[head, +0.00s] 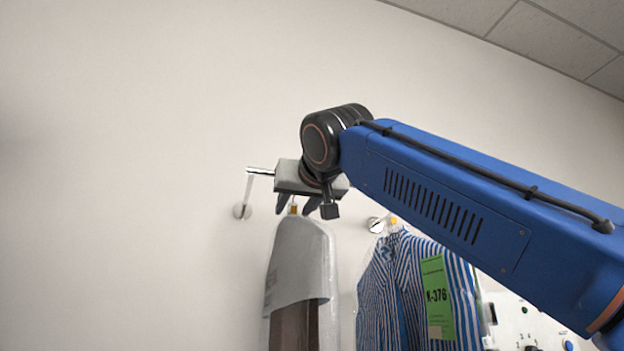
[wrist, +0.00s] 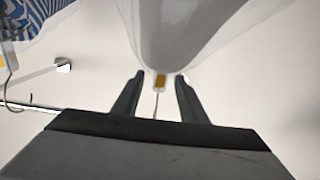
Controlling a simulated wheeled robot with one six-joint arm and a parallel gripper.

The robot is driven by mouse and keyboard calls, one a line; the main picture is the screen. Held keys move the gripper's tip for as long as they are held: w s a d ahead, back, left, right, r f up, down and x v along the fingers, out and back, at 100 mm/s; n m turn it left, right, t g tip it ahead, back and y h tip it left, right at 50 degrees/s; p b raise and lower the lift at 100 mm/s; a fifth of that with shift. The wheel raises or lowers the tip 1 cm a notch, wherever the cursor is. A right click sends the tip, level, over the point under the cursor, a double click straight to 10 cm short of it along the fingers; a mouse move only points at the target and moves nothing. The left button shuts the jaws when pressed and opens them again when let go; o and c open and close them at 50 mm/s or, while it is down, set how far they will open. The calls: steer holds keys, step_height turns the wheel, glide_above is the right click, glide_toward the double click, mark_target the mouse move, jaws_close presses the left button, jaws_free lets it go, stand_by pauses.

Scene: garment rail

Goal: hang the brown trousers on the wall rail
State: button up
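The brown trousers (head: 295,326) hang in a clear cover with a grey-white upper part, below my gripper in the head view. In the wrist view the pale cover (wrist: 190,35) fills the top middle. The gripper (head: 298,207) is open around the stem. The wall rail (head: 260,171) shows its left end beside the gripper; it also shows at the left of the wrist view (wrist: 30,107). The gripper body hides the hook's top, so I cannot tell whether it rests on the rail.
A blue-and-white striped shirt (head: 405,285) with a green tag (head: 437,297) hangs close on the right. Wall mounts (head: 242,211) and (head: 376,224) hold the rail. A white panel with buttons (head: 525,322) is at the lower right. The wall to the left is clear.

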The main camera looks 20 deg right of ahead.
steer(key=shift+s+r, duration=0.15)
steer(key=shift+s, duration=3.7)
steer(key=shift+s+r, duration=0.15)
steer(key=shift+s, duration=3.7)
steer(key=shift+o, duration=1)
steer(key=shift+s, duration=0.1)
